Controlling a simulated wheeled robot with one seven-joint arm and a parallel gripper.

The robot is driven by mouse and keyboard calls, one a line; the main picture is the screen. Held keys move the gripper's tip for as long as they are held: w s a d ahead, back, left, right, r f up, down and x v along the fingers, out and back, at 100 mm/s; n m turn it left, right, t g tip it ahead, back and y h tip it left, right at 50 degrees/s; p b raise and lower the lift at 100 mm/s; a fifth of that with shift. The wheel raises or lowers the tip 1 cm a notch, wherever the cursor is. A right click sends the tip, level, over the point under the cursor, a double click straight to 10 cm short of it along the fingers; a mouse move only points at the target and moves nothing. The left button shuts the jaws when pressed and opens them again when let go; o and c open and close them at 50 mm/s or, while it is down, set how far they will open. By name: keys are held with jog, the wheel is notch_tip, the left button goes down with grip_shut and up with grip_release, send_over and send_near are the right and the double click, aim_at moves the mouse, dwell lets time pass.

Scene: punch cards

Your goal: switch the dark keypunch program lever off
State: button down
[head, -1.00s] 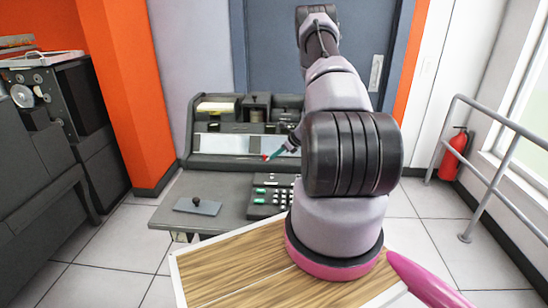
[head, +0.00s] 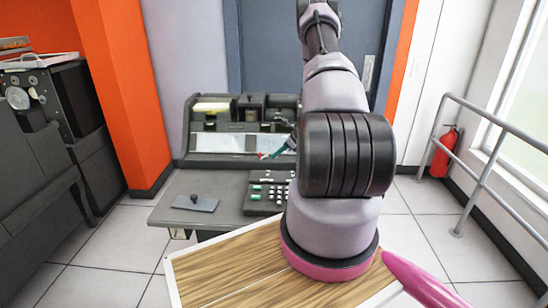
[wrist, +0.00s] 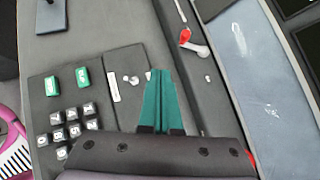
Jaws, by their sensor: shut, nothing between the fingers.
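The dark keypunch (head: 225,170) stands ahead of me, with a sloped panel at its back and a keypad in front. Its program lever (wrist: 200,49) shows in the wrist view as a short pale arm with a red knob, on the dark strip beside the light panel. In the head view a small red spot (head: 262,156) shows at the tip of my gripper (head: 276,151); I cannot tell if they touch. In the wrist view my teal gripper fingers (wrist: 162,88) are shut and empty, over the desk between keypad and strip, apart from the lever.
A grey plate with a black knob (head: 195,202) sits on the desk at left. A railing (head: 475,190) and fire extinguisher (head: 444,153) are at right. A dark machine (head: 50,130) stands at left.

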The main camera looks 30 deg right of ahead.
jog(key=s+r, duration=0.4)
jog(key=shift+s+a+r, duration=0.15)
jog(key=shift+s+r, duration=0.15)
jog(key=shift+r, duration=0.05)
jog(key=s+a+r+n+g, duration=0.1)
jog(key=s+a+r+n, duration=0.1)
jog(key=a+r+n, duration=0.5)
jog(key=s+a+r+n, duration=0.1)
jog(key=a+r, duration=0.3)
jog(key=r, duration=0.8)
jog(key=s+a+r+n+g, duration=0.1)
jog(key=s+a+r+n, duration=0.1)
jog(key=a+r+n, duration=0.5)
jog(key=s+a+r+n+t+h, duration=0.1)
jog(key=s+a+r+n, duration=0.2)
jog(key=s+r, duration=0.5)
jog(key=s+a+r+n+t+h, duration=0.1)
jog(key=s+r+n, duration=0.5)
jog(key=s, duration=0.8)
notch_tip(320, 180, up, 3)
jog(key=shift+s+a+f+h, duration=0.2)
jog(key=shift+a+h, duration=0.5)
jog(key=shift+a, duration=0.25)
jog(key=shift+w, duration=0.1)
